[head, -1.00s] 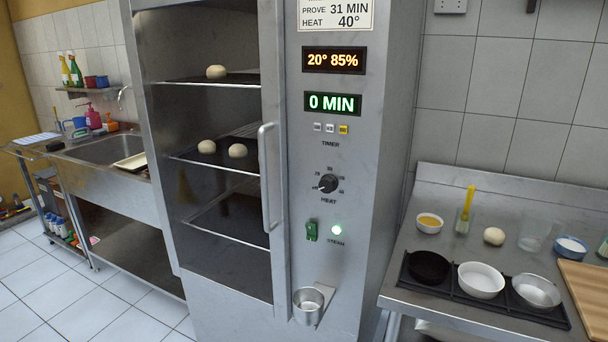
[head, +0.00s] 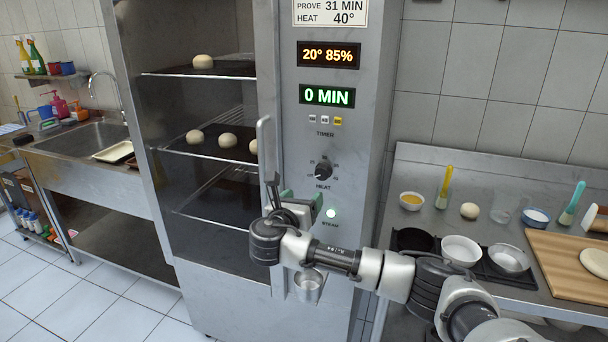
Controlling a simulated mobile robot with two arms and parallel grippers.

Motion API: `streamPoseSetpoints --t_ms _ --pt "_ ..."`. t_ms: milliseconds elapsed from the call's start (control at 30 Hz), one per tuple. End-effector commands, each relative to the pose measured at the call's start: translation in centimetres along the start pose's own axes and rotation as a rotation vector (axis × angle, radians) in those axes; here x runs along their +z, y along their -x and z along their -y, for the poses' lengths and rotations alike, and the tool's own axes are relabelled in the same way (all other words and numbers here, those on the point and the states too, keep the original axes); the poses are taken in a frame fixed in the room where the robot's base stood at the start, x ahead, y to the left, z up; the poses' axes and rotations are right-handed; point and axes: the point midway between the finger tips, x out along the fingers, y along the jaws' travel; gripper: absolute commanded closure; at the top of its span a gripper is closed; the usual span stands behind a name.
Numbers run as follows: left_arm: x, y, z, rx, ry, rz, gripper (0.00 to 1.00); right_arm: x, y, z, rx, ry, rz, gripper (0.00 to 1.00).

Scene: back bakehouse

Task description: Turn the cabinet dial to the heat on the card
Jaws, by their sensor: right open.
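The heat dial (head: 323,170) is a round black knob on the cabinet's front panel, with small numbers around it; its exact setting is too small to read. The card (head: 331,12) above reads "PROVE 31 MIN" and "HEAT 40°". The orange display (head: 328,54) reads 20° 85%. My right gripper (head: 292,194) is open and empty, in front of the panel, below and left of the dial and apart from it. It partly hides the green steam switch and the lower door handle. My left gripper is out of view.
The green display (head: 327,96) reads 0 MIN, above the timer buttons (head: 325,121). The door handle (head: 264,150) stands out left of the panel. A small metal cup (head: 308,284) hangs below. The right counter holds bowls and a wooden board (head: 556,262).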

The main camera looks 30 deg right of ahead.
Motion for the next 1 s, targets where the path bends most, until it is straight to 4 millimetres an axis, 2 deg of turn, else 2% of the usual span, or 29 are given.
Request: streamPoseSetpoints --t_ms 67,167,600,800,1000 --pt "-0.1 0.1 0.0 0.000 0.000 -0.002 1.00 0.8 -0.3 0.3 -0.014 0.019 0.017 0.31" --pt "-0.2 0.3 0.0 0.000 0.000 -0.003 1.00 1.0 -1.2 0.4 -0.019 0.026 0.020 0.31" --pt "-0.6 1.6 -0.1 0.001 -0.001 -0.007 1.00 1.1 -8.9 0.5 -0.017 0.022 0.017 0.31" --pt "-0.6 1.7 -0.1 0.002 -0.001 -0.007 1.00 1.0 -10.6 0.4 -0.015 0.021 0.016 0.31" --pt "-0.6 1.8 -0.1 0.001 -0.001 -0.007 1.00 0.9 -10.9 0.4 -0.013 0.020 0.016 0.31"
